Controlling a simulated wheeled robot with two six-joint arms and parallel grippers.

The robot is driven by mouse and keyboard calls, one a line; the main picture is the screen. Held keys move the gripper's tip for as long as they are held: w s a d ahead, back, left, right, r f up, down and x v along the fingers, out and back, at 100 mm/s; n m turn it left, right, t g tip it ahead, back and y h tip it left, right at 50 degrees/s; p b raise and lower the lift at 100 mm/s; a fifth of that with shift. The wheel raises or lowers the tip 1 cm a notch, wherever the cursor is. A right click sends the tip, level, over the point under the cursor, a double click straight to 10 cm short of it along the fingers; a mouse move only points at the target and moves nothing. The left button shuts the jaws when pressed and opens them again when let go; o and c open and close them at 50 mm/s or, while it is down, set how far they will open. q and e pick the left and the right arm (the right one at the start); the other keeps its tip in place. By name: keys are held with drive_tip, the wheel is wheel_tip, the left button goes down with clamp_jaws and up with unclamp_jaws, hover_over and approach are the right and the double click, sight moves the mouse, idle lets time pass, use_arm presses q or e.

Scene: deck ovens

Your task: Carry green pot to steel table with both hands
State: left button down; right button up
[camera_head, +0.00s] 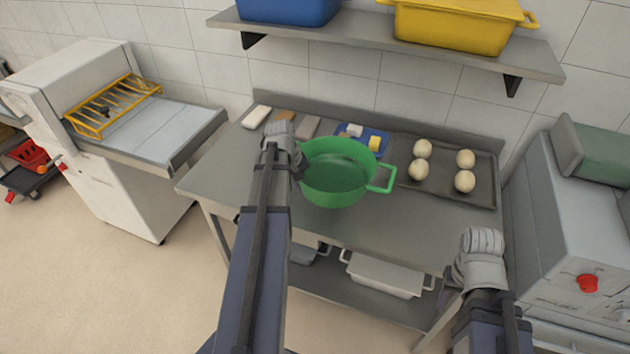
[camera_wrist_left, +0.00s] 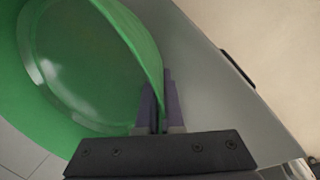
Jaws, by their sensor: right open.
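The green pot (camera_head: 338,185) appears upright over the steel table (camera_head: 228,165), near its middle. I cannot tell whether its base touches the top. Its right handle (camera_head: 384,180) is free; the left side is partly hidden by my left gripper. My left gripper (camera_head: 282,150) is at the pot's left rim. In the left wrist view its fingers (camera_wrist_left: 160,105) are close together on either side of the pot's wall (camera_wrist_left: 140,40), shut on it. My right gripper (camera_head: 480,243) is open and empty, in front of the table's right part, apart from the pot.
A dark tray (camera_head: 440,192) with several dough balls lies right of the pot. A blue board (camera_head: 352,130) with small blocks lies behind it. A shelf (camera_head: 350,30) with blue and yellow bins hangs above. A grey machine (camera_head: 570,220) stands at right, a white one (camera_head: 110,190) at left.

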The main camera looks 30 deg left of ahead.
use_arm(q)
drive_tip(key=shift+s+a+b+x, duration=0.1)
drive_tip(key=shift+s+b+x, duration=0.05)
drive_tip(key=shift+b+x, duration=0.65)
drive_tip(key=shift+s+a+b+x, duration=0.1)
drive_tip(key=shift+s+b+x, duration=0.05)
drive_tip(key=shift+b+x, duration=0.65)
drive_tip(key=shift+s+a+b+x, duration=0.1)
drive_tip(key=shift+s+b+x, duration=0.1)
drive_tip(key=shift+b+x, duration=0.6)
drive_tip(key=shift+w+f, duration=0.1)
drive_tip(key=shift+f, duration=0.25)
drive_tip(key=b+x, duration=0.3)
drive_tip(key=shift+s+a+f, duration=0.15)
drive_tip(key=shift+s+f, duration=0.15)
drive_tip(key=shift+f+b, duration=0.15)
drive_tip(key=shift+b, duration=0.15)
drive_tip(key=c, duration=1.1)
unclamp_jaws()
drive_tip(key=shift+o, duration=0.2)
drive_tip(key=shift+s, duration=0.1)
